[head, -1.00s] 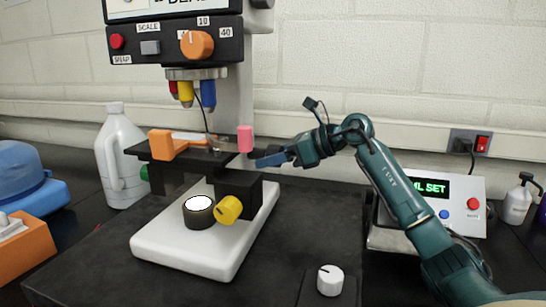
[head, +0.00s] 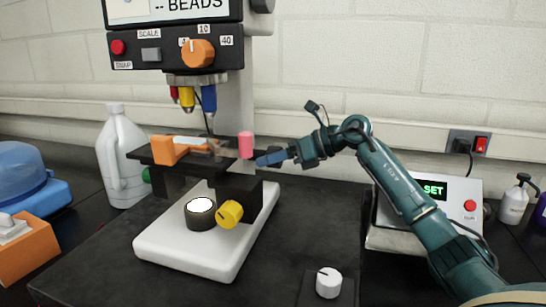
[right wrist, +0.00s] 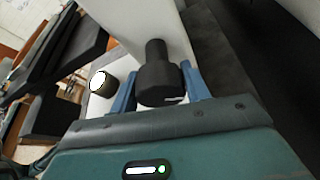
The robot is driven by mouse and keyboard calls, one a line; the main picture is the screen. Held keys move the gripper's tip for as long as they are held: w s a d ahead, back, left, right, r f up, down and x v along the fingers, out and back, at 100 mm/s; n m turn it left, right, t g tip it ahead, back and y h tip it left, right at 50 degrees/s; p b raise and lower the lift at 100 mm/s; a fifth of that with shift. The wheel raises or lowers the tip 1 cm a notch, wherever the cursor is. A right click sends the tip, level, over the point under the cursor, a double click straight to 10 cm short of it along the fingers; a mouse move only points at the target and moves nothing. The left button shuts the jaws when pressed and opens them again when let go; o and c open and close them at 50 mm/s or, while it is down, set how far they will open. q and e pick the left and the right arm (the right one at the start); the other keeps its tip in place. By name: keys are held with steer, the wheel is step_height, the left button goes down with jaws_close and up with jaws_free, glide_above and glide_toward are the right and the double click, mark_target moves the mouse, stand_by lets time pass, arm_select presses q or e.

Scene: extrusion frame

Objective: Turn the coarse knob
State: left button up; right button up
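A stepped black knob (right wrist: 158,84) with a small white mark stands out from a pale column in the right wrist view. My right gripper (right wrist: 160,80) is open, with one blue finger on each side of the knob. I cannot tell whether the fingers touch it. In the head view my right gripper (head: 272,158) is at the right end of the microscope's black stage (head: 229,167), beside a pink cylinder (head: 246,144). The black knob cannot be made out there. A yellow knob (head: 229,213) sits lower on the microscope. No label names the coarse knob. My left gripper is not shown.
The white microscope base (head: 190,250) carries a round lamp (head: 200,213). An orange dial (head: 197,53) is on the upper panel. A white knob (head: 328,282) is at the front. A display box (head: 469,192) stands behind my right arm. The dark mat right of the base is clear.

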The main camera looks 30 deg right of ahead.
steer(key=o, duration=0.4)
steer(key=shift+d, duration=0.1)
steer(key=b+v, duration=0.2)
steer(key=v, duration=1.1)
steer(key=shift+s+b, duration=0.1)
steer(key=shift+b, duration=0.2)
stand_by(0.7)
